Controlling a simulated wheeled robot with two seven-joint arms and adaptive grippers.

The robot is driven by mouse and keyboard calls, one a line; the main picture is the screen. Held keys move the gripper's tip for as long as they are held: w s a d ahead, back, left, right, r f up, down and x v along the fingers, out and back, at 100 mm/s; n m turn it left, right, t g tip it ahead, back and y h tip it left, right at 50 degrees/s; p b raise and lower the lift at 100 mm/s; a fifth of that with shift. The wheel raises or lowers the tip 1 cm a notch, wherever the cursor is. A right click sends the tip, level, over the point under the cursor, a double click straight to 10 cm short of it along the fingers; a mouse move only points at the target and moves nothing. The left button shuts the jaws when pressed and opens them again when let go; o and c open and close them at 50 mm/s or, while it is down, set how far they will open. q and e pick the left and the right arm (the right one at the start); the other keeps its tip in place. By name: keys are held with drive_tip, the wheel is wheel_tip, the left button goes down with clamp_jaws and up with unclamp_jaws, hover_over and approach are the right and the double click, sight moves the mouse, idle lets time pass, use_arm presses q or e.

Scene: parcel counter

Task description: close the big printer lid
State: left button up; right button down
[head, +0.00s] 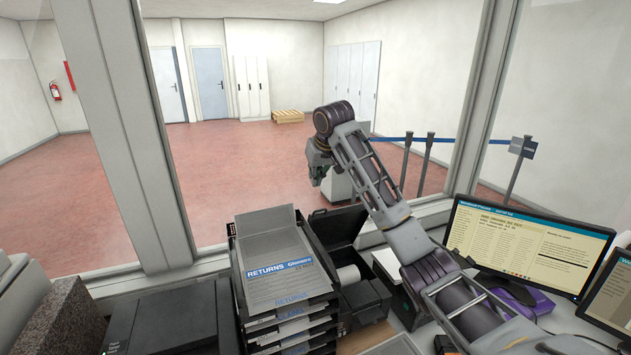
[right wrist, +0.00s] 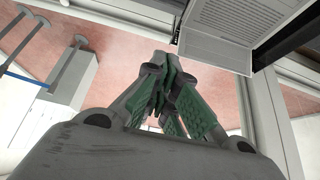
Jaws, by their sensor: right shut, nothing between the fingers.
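The big printer (head: 366,300) stands right of the stack of trays, with a white paper roll (head: 348,275) showing inside. Its dark lid (head: 336,225) stands raised and open at the back, partly hidden by the trays. My right gripper (head: 318,174) is above and behind the lid in the head view, apart from it as far as I can tell. In the right wrist view its green-padded fingers (right wrist: 168,68) are together and empty. My left gripper is not in view.
A stack of black trays (head: 240,290) with returns forms stands left of the printer. A monitor (head: 525,245) is at the right, a black machine (head: 165,325) at the left. A window frame (head: 205,268) runs behind.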

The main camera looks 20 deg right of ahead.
drive_tip(key=shift+w+f+p, duration=0.15)
drive_tip(key=shift+f+p, duration=0.65)
drive_tip(key=shift+f, duration=1.3)
drive_tip(key=shift+w+f+p, duration=0.1)
drive_tip(key=shift+f+p, duration=0.7)
drive_tip(key=shift+f, duration=1.3)
drive_tip(key=shift+f, duration=0.1)
